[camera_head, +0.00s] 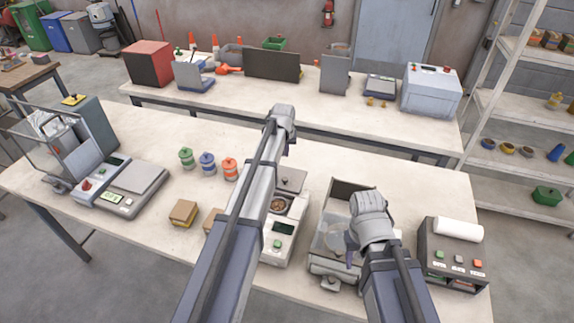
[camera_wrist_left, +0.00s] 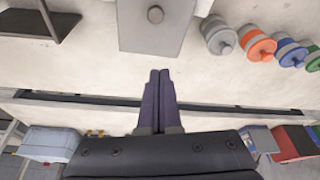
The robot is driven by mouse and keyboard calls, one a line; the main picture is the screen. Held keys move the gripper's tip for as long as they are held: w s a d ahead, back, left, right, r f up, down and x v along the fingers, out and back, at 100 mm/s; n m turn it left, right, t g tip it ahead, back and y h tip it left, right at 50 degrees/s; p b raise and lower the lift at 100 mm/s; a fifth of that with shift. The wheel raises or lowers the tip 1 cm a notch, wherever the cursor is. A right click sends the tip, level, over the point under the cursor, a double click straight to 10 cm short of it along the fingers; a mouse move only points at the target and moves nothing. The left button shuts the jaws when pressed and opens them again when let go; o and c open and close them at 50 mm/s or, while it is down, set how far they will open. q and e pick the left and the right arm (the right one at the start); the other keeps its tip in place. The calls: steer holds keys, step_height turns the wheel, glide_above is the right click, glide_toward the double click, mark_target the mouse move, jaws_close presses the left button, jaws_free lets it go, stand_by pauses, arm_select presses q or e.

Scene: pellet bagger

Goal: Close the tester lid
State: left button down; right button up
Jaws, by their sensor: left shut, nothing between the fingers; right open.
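The tester (camera_head: 283,243) is a pale machine with a small display and a green button, on the near table. Its round chamber (camera_head: 278,205) shows brown pellets and is uncovered. The grey lid (camera_head: 296,175) with a round knob stands open behind the chamber. In the left wrist view the lid (camera_wrist_left: 178,30) is at the top centre, knob facing the camera. My left gripper (camera_head: 291,150) is shut and empty, on the far side of the lid; its fingertips (camera_wrist_left: 160,72) look apart from it. My right gripper (camera_head: 352,250) is open over an open-topped metal box (camera_head: 335,265).
Green, blue and orange jars (camera_head: 207,163) stand left of the tester. Small cardboard boxes (camera_head: 184,213) and a scale (camera_head: 135,188) lie further left. A printer-like unit (camera_head: 452,255) stands at the right. A back table (camera_head: 320,100) runs behind, across a gap.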

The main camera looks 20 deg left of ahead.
arm_select(q)
steer(key=b, duration=0.9)
glide_toward(286, 171)
steer(key=x, duration=0.5)
steer(key=shift+w+r, duration=0.1)
steer(key=shift+w, duration=0.1)
steer(key=shift+s+f+b, duration=0.1)
steer(key=shift+f+b, duration=0.25)
steer(key=shift+b, duration=0.2)
steer(key=s, duration=0.3)
steer(key=shift+s+d+r+p, duration=0.35)
steer(key=shift+d+r, duration=0.05)
steer(key=shift+w+f, duration=0.1)
